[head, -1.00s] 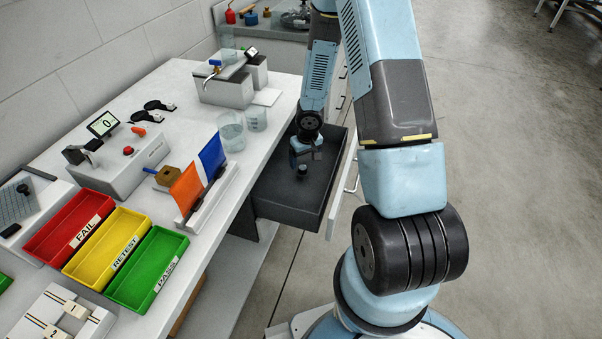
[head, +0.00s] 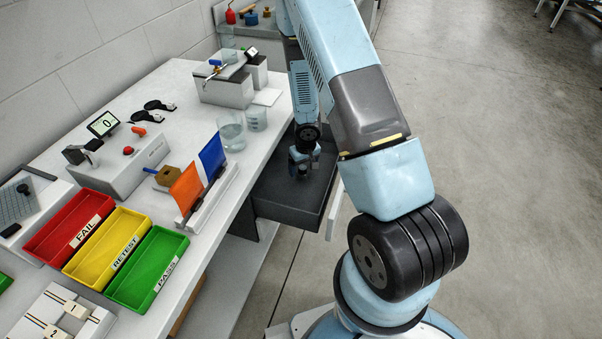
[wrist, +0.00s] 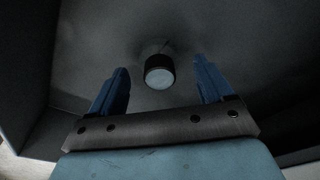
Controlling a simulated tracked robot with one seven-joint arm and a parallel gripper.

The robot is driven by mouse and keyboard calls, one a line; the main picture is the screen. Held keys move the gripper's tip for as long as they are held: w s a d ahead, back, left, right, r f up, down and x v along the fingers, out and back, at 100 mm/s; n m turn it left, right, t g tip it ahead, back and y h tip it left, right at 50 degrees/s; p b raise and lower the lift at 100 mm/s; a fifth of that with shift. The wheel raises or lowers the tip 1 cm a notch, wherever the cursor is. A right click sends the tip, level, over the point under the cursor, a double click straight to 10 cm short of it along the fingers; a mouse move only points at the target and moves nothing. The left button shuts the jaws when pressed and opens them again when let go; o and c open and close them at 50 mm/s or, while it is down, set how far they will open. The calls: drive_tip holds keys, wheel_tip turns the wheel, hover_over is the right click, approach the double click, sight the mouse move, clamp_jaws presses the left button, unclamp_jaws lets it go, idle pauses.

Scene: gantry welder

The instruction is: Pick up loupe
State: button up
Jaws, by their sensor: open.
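The loupe (wrist: 159,72) is a small dark cylinder with a pale round top. It stands on the floor of the open dark drawer (head: 277,211). In the wrist view it lies between and a little beyond the two blue fingers of my gripper (wrist: 163,88). The fingers are apart and do not touch it. In the head view my gripper (head: 301,170) points down inside the drawer, and I cannot make out the loupe clearly there.
The drawer walls (wrist: 24,70) stand close around my gripper. The white bench (head: 215,197) is to the left, with glass beakers (head: 231,131) near its edge, an orange and blue folder rack (head: 204,208) and red, yellow and green trays (head: 148,268). Open floor lies to the right.

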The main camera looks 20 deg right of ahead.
drive_tip(key=shift+w+f, duration=0.1)
drive_tip(key=shift+f, duration=0.55)
drive_tip(key=shift+c, duration=0.3)
drive_tip(key=c, duration=1.1)
drive_tip(key=shift+o, duration=0.2)
drive_tip(key=shift+r, duration=0.1)
